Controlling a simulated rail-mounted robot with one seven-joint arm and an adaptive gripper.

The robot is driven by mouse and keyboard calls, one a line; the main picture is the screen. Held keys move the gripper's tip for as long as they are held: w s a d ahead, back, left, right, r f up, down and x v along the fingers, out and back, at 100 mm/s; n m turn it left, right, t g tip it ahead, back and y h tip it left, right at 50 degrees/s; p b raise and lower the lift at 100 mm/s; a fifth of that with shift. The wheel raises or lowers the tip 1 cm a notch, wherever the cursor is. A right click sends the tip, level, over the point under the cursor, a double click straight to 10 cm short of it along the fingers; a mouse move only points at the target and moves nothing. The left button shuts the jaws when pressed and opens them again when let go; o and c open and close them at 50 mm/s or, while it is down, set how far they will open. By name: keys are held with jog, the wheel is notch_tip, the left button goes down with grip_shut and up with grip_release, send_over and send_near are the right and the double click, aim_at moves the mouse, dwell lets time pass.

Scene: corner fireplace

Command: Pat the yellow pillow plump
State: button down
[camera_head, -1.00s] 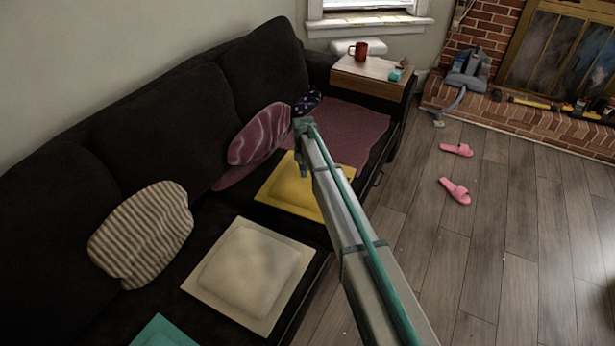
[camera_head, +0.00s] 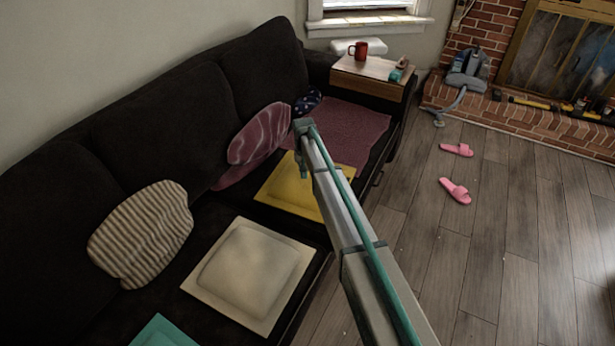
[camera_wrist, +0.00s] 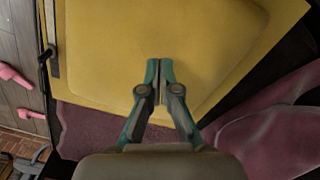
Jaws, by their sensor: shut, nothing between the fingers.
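The yellow pillow (camera_head: 284,184) lies flat on the seat of the dark couch, partly hidden behind my arm in the head view. In the wrist view the yellow pillow (camera_wrist: 215,45) fills most of the upper picture, with a raised middle and a flat border. My gripper (camera_wrist: 160,62) is shut and empty, its fingertips over the pillow's raised middle near its lower edge. In the head view my gripper (camera_head: 303,172) hangs above the pillow's upper part. I cannot tell whether the tips touch the cloth.
A purple striped pillow (camera_head: 262,135) and a purple blanket (camera_head: 345,130) lie beside the yellow pillow. A cream pillow (camera_head: 250,268) is nearer, with a beige striped pillow (camera_head: 142,235) left of it. A side table (camera_head: 370,78) holds a red mug (camera_head: 358,50). Pink slippers (camera_head: 455,190) lie on the floor.

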jog(key=shift+f+b, duration=0.3)
jog(key=shift+f, duration=1)
jog(key=shift+w+d+r+p, duration=0.3)
jog(key=shift+w+r+p, duration=0.2)
jog(key=shift+w+r, duration=0.35)
jog(key=shift+w+d+r+p, duration=0.3)
jog(key=shift+w+r+p, duration=0.15)
jog(key=shift+w+r, duration=0.4)
jog(key=shift+f, duration=0.1)
jog(key=shift+f, duration=0.2)
jog(key=shift+f+b, duration=0.45)
jog(key=shift+f, duration=1)
jog(key=shift+w+r, duration=0.1)
jog(key=shift+r, duration=0.05)
